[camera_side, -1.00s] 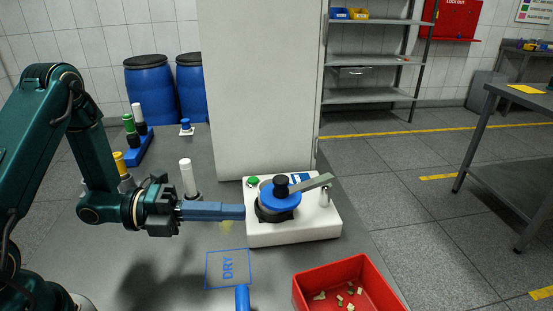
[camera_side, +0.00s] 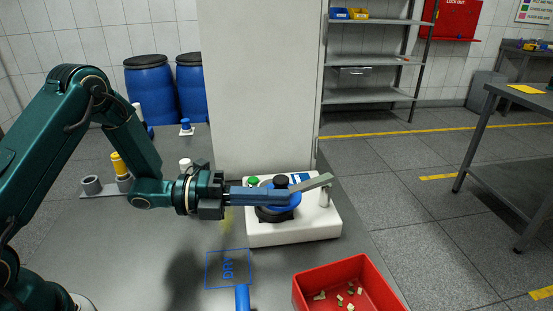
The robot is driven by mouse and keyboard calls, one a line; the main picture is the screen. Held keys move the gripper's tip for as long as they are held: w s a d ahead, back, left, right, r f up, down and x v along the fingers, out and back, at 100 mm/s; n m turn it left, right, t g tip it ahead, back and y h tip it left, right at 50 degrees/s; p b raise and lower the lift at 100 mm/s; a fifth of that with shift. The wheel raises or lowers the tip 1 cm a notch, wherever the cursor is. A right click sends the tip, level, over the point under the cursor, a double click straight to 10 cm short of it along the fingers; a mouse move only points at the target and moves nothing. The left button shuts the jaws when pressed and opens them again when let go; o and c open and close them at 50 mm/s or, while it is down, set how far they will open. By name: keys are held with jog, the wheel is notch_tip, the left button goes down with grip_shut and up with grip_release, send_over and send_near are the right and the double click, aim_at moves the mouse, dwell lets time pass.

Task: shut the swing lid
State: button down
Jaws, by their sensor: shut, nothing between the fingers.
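A white machine (camera_side: 300,228) stands on the bench. On it are a dark round holder (camera_side: 273,216), a blue disc-shaped part with a black knob (camera_side: 281,180), and a grey flat arm (camera_side: 316,185). The grey arm slants up to the right from the knob, over a pale post (camera_side: 324,198); I take this to be the swing lid. My gripper (camera_side: 289,197) is shut and empty, its long blue fingers level and pointing right. The fingertips overlap the front of the blue part; I cannot tell whether they touch it. Much of the blue part is hidden behind them.
A green button (camera_side: 253,181) is at the machine's back left. A tall pale cabinet (camera_side: 262,90) rises behind it. A red bin (camera_side: 347,284) with small pieces stands in front. A blue "DRY" outline (camera_side: 228,269) marks open bench at front left.

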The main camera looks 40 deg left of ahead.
jog(key=shift+w+a, duration=0.1)
jog(key=shift+a, duration=0.1)
jog(key=a, duration=0.1)
jog(key=w+a, duration=0.2)
jog(key=a, duration=0.1)
jog(key=shift+d, duration=0.1)
jog(key=shift+s, duration=0.1)
